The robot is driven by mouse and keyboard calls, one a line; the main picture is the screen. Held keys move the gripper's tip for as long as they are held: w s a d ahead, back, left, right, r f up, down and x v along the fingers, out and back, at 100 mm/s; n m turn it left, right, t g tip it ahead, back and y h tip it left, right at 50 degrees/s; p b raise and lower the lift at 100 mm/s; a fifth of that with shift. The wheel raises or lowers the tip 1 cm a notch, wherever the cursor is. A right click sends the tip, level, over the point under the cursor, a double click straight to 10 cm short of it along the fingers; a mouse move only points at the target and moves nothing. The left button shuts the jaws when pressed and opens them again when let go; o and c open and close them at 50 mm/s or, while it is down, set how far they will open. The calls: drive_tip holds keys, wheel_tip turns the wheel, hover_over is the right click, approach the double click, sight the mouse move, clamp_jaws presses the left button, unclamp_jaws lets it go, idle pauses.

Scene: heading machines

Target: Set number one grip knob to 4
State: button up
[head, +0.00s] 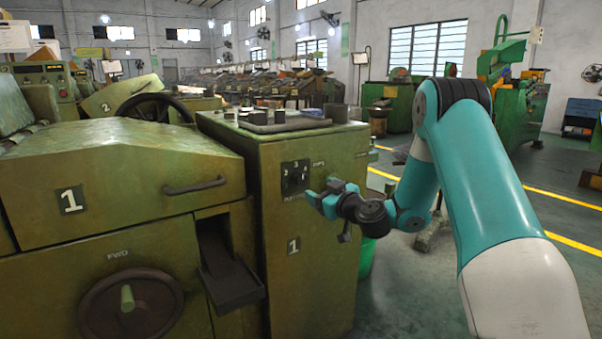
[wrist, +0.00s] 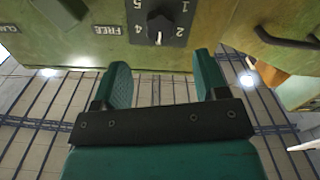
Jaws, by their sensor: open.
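The grip knob (wrist: 160,20) is a small dark knob on a black dial plate with white numbers, near the top of the wrist view. That view shows it upside down, with 5 and 4 on the left and 1 and 2 on the right. A white mark shows just below the knob; I cannot tell its setting for sure. In the head view the dial plate (head: 295,177) is on the side of the green number one machine (head: 307,225). My gripper (head: 319,191) is open and empty, to the right of the plate. In the wrist view its teal fingers (wrist: 161,66) are apart, short of the knob.
A FREE label (wrist: 106,30) is beside the dial. A dark chute (head: 231,278) sticks out left of the panel. A handle (head: 194,186) and an FWD handwheel (head: 130,305) are further left. A green bin (head: 366,255) stands behind the cabinet. Floor is open to the right.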

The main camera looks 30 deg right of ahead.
sight(303, 181)
drive_tip(key=w+p, duration=0.2)
drive_tip(key=w, duration=0.7)
drive_tip(key=shift+w+a, duration=0.1)
drive_tip(key=shift+a, duration=0.05)
drive_tip(key=c, duration=0.9)
